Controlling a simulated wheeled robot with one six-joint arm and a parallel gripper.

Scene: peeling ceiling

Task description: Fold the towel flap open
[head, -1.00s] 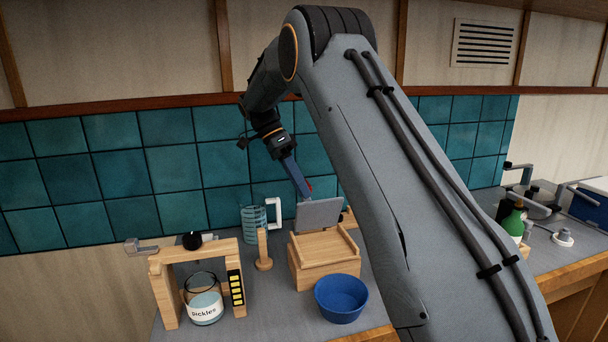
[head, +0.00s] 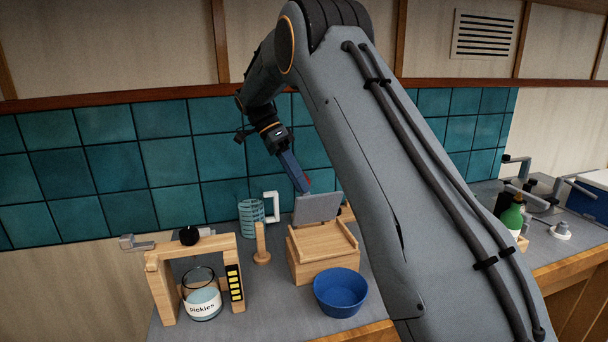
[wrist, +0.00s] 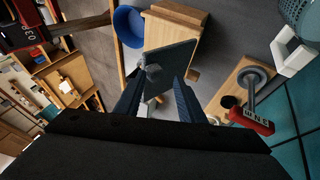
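The towel flap (head: 317,208) is a grey panel standing up at a tilt on the back of a wooden box (head: 322,243). My gripper (head: 303,190) is at the flap's upper edge, pointing down. In the wrist view my gripper's two blue fingers (wrist: 160,92) stand apart. Whether either finger touches the flap is not clear.
A blue bowl (head: 340,293) stands in front of the box. A wooden peg stand (head: 261,243), a ribbed cup (head: 252,221) and a wooden frame around a pickles jar (head: 202,300) are to the left. The tiled wall (head: 165,175) is close behind.

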